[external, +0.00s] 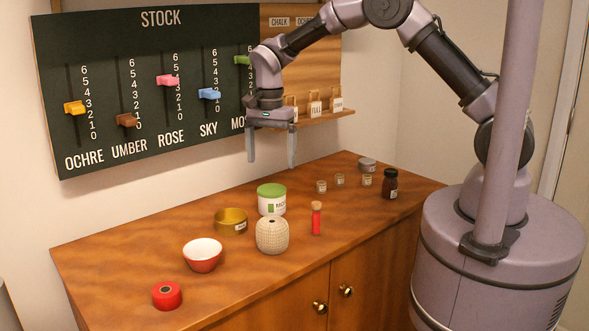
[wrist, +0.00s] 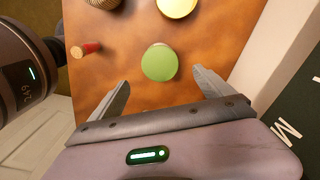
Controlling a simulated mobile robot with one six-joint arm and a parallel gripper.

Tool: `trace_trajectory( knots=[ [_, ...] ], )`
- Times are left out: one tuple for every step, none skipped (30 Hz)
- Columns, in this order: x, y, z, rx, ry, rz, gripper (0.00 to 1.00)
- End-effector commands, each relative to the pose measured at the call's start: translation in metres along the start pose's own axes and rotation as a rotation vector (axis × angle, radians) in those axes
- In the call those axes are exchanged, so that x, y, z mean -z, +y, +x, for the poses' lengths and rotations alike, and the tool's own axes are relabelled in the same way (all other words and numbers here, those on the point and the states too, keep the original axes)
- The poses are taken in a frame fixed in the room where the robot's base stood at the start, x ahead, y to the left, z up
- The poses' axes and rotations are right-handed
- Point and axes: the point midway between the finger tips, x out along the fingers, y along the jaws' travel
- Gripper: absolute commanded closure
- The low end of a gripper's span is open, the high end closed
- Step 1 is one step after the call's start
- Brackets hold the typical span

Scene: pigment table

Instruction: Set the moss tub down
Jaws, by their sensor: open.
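The moss tub (external: 271,203) is a white tub with a green lid and a partly hidden label. My gripper (external: 271,163) is open and empty, pointing down above the tub, with clear air between the fingertips and the lid. My gripper's two fingers also show spread apart in the wrist view (wrist: 160,92).
Red tape (external: 167,295) lies front left. Several small jars and a dark bottle (external: 390,184) stand right. The stock board (external: 150,90) hangs behind.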

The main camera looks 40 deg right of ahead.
Motion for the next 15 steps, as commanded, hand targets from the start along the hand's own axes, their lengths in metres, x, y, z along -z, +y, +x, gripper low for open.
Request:
trace_trajectory(
  knots=[
    [0.0, 0.0, -0.004, 0.0, 0.0, 0.0, 0.09],
    [0.0, 0.0, -0.005, 0.0, 0.0, 0.0, 0.09],
    [0.0, 0.0, -0.005, -0.001, 0.0, 0.0, 0.09],
    [0.0, 0.0, -0.005, -0.001, 0.0, 0.0, 0.09],
    [0.0, 0.001, -0.006, 0.001, 0.0, -0.001, 0.09],
    [0.002, 0.004, -0.012, 0.008, -0.002, -0.008, 0.09],
    [0.004, 0.007, -0.021, 0.02, -0.003, -0.02, 0.09],
    [0.007, 0.013, -0.034, 0.036, -0.004, -0.037, 0.09],
    [0.011, 0.027, -0.056, 0.064, -0.006, -0.071, 0.09],
    [0.015, 0.04, -0.075, 0.092, -0.007, -0.103, 0.09],
    [0.018, 0.057, -0.095, 0.121, -0.004, -0.142, 0.09],
    [0.022, 0.083, -0.12, 0.165, 0.002, -0.198, 0.09],
    [0.023, 0.103, -0.137, 0.198, 0.01, -0.241, 0.09],
    [0.024, 0.125, -0.151, 0.231, 0.022, -0.286, 0.09],
    [0.022, 0.156, -0.167, 0.276, 0.043, -0.345, 0.09]
  ],
)
